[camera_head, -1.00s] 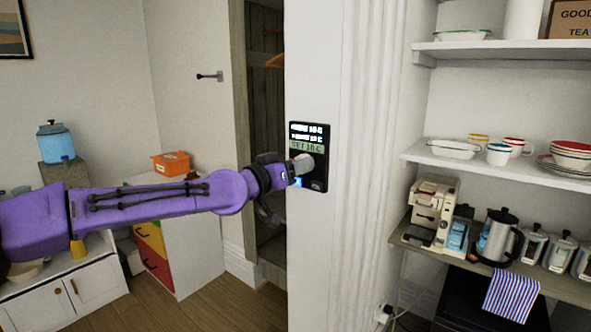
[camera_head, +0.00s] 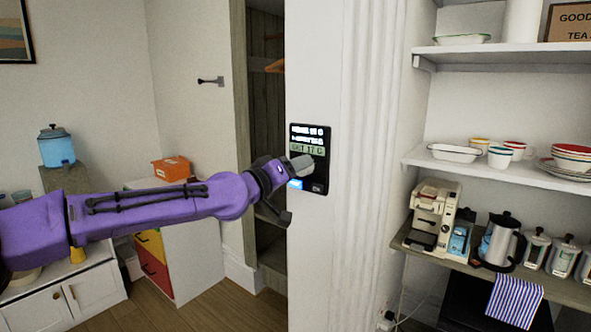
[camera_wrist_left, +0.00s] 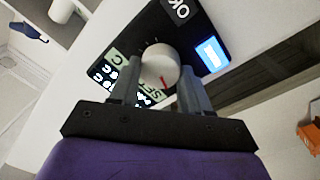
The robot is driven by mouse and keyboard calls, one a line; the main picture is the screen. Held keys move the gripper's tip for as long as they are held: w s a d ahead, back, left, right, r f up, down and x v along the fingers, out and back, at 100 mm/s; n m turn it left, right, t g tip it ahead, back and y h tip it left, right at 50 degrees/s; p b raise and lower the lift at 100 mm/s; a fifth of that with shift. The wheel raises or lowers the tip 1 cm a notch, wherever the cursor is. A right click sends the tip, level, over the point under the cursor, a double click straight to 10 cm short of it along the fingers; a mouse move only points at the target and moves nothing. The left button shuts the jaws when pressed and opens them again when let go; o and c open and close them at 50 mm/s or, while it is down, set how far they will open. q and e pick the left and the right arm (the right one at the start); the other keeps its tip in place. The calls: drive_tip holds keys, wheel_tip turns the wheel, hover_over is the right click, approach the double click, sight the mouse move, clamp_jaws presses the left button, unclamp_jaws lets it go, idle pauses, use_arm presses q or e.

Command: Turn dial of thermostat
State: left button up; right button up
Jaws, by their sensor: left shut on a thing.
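The thermostat (camera_head: 321,170) is a black panel on the white wall edge, with a lit screen whose set line appears to read 17 C. Its round pale dial (camera_wrist_left: 160,66) has a red mark and shows in the left wrist view, with the panel upside down and tilted. My left gripper (camera_head: 293,166) is shut on the dial, one finger on each side of it. The gripper hides part of the dial in the head view. A blue-lit button (camera_wrist_left: 211,54) and an OK button (camera_wrist_left: 181,9) are on the panel near the dial. My right gripper is not in view.
Shelves (camera_head: 500,155) with dishes stand to the right. A coffee machine (camera_head: 433,215) and kettle (camera_head: 500,242) are on the lower shelf. An orange box (camera_head: 171,168) sits on a drawer unit behind my left arm.

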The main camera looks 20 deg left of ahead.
use_arm(q)
drive_tip(key=o, duration=1.1)
drive_tip(key=shift+c, duration=0.2)
drive_tip(key=shift+s+a, duration=0.1)
drive_tip(key=p+v, duration=0.2)
drive_tip(key=v, duration=0.8)
drive_tip(key=shift+s, duration=0.2)
